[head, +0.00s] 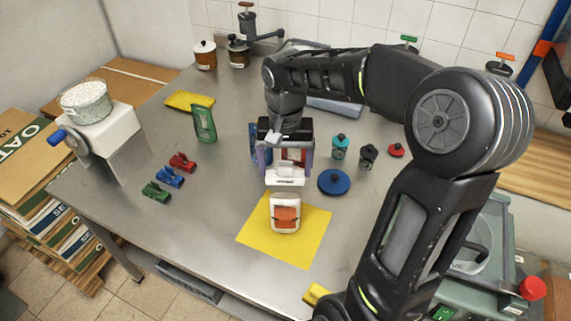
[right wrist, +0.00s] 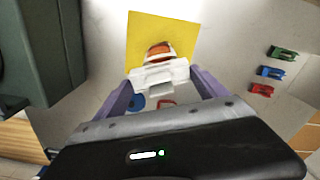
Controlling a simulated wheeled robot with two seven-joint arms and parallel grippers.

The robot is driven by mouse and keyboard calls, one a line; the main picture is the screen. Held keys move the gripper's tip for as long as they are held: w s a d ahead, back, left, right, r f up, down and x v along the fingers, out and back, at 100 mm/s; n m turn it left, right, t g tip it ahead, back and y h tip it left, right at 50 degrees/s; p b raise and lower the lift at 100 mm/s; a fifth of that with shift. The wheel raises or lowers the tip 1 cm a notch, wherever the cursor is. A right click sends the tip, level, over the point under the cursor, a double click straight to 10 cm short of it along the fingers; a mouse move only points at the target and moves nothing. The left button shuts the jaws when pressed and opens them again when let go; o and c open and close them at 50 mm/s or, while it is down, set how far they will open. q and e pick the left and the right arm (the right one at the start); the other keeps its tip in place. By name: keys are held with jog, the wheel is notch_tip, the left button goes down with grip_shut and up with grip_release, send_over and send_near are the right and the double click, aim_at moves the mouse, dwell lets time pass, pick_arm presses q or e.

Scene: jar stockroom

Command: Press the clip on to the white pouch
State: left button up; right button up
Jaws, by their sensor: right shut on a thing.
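The white pouch (head: 285,201) has an orange-red window and is on the yellow mat (head: 311,249). It shows in the right wrist view (right wrist: 159,40), partly hidden behind the clip. My right gripper (head: 285,168) has purple fingers and is shut on a white clip (head: 285,177). The clip is held just behind the pouch's far end in the head view. In the right wrist view the clip (right wrist: 158,74) sits between the fingertips and overlaps the pouch's near end. I cannot tell whether they touch. My left gripper is not in view.
Red (head: 182,162), blue (head: 170,178) and green (head: 155,192) clips lie at the left. A green pouch (head: 204,125) stands behind them. A blue lid (head: 333,182) and small jars (head: 340,147) are right of the gripper. A white scale-like device (head: 107,137) stands at the left edge.

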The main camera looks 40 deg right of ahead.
jog(key=b, duration=0.4)
send_over(285, 196)
jog(key=shift+f, duration=3)
jog(key=shift+f+b, duration=0.95)
jog(key=o, duration=1.2)
jog(key=shift+r+p, duration=2.7)
jog(key=shift+r, duration=0.8)
